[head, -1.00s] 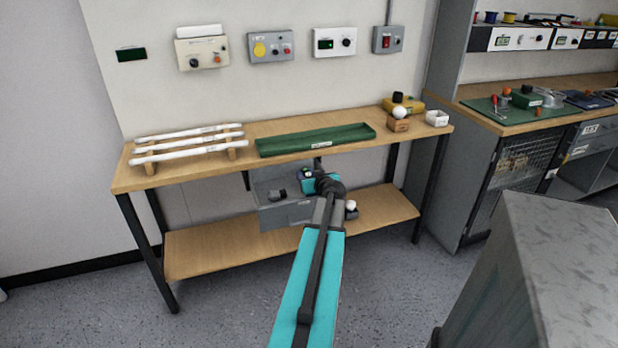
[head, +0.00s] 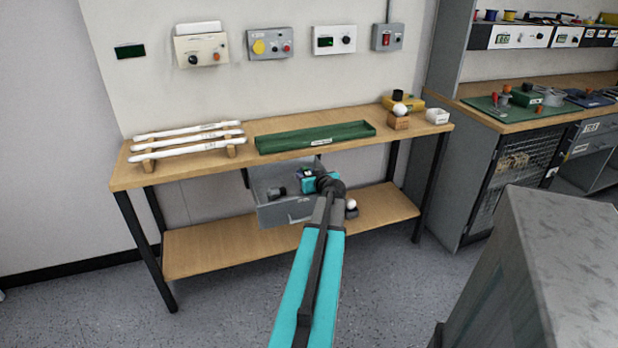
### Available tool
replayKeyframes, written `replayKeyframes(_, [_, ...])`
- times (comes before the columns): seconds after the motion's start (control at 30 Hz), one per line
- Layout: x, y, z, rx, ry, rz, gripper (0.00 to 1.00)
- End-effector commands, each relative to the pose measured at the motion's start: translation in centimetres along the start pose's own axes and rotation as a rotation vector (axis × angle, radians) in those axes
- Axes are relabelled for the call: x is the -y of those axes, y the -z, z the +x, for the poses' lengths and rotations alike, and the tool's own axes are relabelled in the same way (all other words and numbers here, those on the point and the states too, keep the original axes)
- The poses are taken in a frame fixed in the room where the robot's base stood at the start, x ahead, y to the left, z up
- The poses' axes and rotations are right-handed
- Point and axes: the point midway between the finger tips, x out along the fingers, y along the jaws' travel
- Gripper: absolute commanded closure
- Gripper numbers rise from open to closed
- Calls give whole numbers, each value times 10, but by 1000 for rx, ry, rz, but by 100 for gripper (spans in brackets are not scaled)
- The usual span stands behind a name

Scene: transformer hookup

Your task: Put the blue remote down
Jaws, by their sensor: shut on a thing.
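My gripper (head: 305,173) is small at the far end of my teal arm, over the open grey drawer (head: 283,213) under the bench. It is shut on a small dark bluish thing, which I take to be the blue remote; my wrist hides most of it and its outline is unclear. A dark object (head: 278,191) lies inside the drawer, left of my gripper. I cannot tell how far the gripper is above the drawer floor.
A lower shelf (head: 200,250) lies beneath. A grey cabinet (head: 545,270) stands at the right.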

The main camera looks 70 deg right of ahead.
Motion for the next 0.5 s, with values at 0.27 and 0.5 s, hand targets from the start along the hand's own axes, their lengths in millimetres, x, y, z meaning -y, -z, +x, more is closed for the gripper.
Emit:
replayKeyframes(0.27, [1,-5,2,3,2,0,78])
replayKeyframes(0.5, [2,-7,2,6,3,0,33])
